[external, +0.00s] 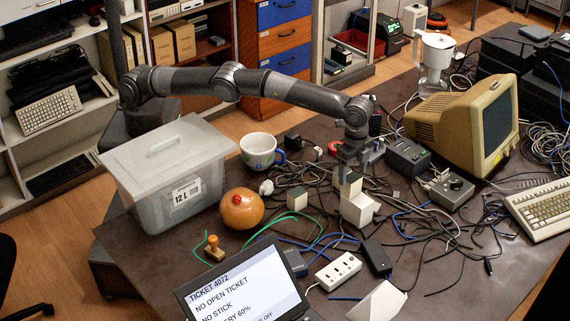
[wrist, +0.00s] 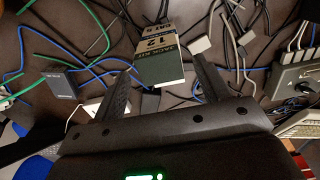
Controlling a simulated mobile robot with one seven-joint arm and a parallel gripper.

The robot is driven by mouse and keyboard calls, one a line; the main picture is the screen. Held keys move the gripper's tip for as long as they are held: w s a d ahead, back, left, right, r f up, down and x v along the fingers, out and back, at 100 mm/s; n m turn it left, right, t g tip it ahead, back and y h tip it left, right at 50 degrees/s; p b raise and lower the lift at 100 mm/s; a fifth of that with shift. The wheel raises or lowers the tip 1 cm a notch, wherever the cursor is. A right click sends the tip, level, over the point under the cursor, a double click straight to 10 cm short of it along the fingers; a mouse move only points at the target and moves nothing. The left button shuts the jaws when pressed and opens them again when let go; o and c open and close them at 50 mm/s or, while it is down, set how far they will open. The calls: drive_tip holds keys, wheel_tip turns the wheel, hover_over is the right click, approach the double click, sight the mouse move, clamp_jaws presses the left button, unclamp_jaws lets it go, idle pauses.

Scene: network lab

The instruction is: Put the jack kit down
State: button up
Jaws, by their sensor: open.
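The jack kit (wrist: 162,68) is a small box with a dark green end and a pale side lettered "JACK KIT", "12" and "CAT 6" in the wrist view. It lies between the two spread fingers of my gripper (wrist: 162,78), with a gap showing on each side. In the external view my gripper (external: 351,178) points down over the cluttered table, at a pale box (external: 358,208) that looks like the kit. The fingers partly cover its upper part. I cannot tell what lies directly under the kit.
Cables lie all around the kit on the dark table (external: 145,262). A power strip (external: 338,271), laptop (external: 245,285), orange ball-like object (external: 241,208) and lidded bin (external: 165,175) are left or in front. A monitor (external: 465,122) and grey switch box (external: 447,188) stand right.

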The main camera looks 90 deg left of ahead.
wheel_tip(320, 180, up, 2)
drive_tip(key=shift+r, duration=0.25)
drive_tip(key=s+a+r+n+t, duration=0.1)
drive_tip(key=s+a+r+n, duration=0.2)
drive_tip(key=a+r, duration=1.15)
drive_tip(key=s+a+r+n+t+h, duration=0.1)
drive_tip(key=s+a+r+n, duration=0.1)
drive_tip(key=s+a+r, duration=0.55)
drive_tip(key=s+a+r+n+t, duration=0.1)
drive_tip(key=s+a+r, duration=0.4)
drive_tip(key=s, duration=0.6)
drive_tip(key=s+a+f+n+t, duration=0.1)
drive_tip(key=s+a+f, duration=0.2)
drive_tip(key=s, duration=1.1)
drive_tip(key=s+a+f+n+t+y, duration=0.1)
drive_tip(key=s+f, duration=0.5)
drive_tip(key=s, duration=0.8)
drive_tip(key=shift+a+f+n+t, duration=0.35)
drive_tip(key=shift+a+n, duration=0.15)
drive_tip(key=shift+a, duration=0.65)
